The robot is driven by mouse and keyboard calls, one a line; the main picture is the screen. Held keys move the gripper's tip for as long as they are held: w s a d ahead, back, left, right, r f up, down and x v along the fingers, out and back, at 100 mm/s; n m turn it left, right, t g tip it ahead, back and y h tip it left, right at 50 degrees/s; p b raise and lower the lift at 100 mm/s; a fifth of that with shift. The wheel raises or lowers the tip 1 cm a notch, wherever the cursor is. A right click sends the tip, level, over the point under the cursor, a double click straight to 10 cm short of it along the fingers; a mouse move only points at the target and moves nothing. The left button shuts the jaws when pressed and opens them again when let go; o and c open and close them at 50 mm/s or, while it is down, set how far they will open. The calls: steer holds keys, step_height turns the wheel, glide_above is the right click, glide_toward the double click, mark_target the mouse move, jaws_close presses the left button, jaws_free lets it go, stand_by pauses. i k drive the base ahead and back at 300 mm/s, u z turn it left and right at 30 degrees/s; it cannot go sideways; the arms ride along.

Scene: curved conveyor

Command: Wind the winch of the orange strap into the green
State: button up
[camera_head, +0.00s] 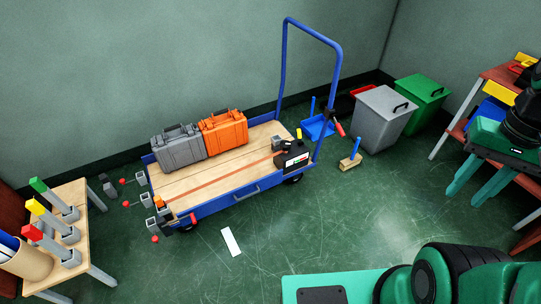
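The orange strap (230,180) runs lengthwise along the wooden deck of a blue cart. At its right end is a black box (293,161) with a small white, red and green panel; the reading is too small to tell. A grey part (279,143) sits beside that box. Several small grey and orange fittings (160,203) with red knobs stand at the cart's left end; I cannot tell which is the winch. My gripper (468,200) is at the right, far from the cart. Its two teal fingers are spread apart, with nothing between them.
An orange case (223,132) and a grey case (178,148) stand on the cart. The cart's blue handle (338,75) rises at its right end. Grey (381,118) and green (424,97) bins stand behind. A small table (62,243) is at left. The floor in front is mostly clear.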

mark_target(285, 145)
steer(key=u, duration=0.45)
steer(key=k, duration=0.95)
steer(key=u, duration=0.7)
steer(key=i, duration=1.85)
steer(key=z, duration=0.75)
steer(key=i, duration=0.3)
steer(key=z, duration=0.2)
